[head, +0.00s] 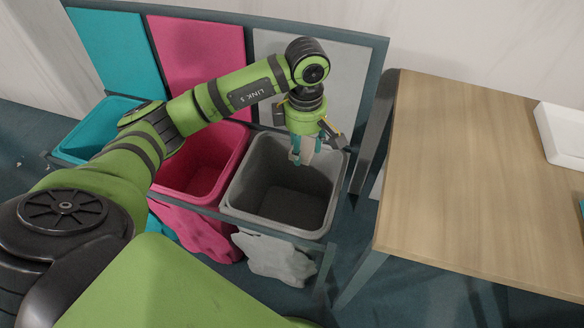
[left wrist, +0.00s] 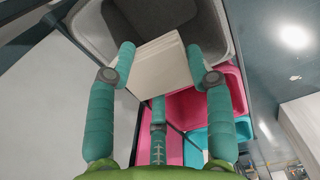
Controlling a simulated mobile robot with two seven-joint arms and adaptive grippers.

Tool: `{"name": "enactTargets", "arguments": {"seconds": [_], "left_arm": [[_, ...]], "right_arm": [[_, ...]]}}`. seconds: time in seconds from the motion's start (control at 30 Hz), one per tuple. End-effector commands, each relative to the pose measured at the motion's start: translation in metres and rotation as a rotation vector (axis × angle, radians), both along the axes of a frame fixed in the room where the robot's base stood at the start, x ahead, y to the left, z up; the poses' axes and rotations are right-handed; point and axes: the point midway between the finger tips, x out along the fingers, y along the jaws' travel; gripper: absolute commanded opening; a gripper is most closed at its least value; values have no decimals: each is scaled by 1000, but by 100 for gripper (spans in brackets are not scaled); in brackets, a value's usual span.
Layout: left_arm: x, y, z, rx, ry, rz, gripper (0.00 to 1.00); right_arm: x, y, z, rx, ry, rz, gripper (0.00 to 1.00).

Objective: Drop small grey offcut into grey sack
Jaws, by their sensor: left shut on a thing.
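The grey sack (head: 246,182) hangs open in the frame, the rightmost of three, its dark inside empty as far as I can see. My left gripper (head: 302,158) points down over the back part of its mouth. It is shut on the small grey offcut (head: 308,156), which is partly hidden by the fingers. In the left wrist view the offcut (left wrist: 158,68) is a pale block between the teal fingers, with the grey sack (left wrist: 105,30) behind it. My right gripper is not in view.
The pink sack (head: 192,182) and teal sack (head: 82,145) hang to the left, with matching back panels. The dark frame (head: 382,75) borders them. A wooden table (head: 460,170) with a white tray (head: 562,135) stands at right.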

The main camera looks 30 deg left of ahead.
Motion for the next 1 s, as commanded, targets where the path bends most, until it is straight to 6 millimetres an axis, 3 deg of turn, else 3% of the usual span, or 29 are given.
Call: {"name": "enactTargets", "arguments": {"seconds": [0.03,0.1,0.3,0.4,0.6,1.0], "left_arm": [[5,9,-26,-1,5,170,30],[11,21,-49,1,5,418,30],[21,52,-101,2,2,1002,30],[23,63,-116,3,0,1190,30],[24,72,-129,0,-2,1350,30],[24,72,-157,1,-2,1354,30]], "right_arm": [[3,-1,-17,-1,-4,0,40],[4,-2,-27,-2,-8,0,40],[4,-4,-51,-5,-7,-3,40],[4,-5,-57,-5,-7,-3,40],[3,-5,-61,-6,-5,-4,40],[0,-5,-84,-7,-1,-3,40]]}}
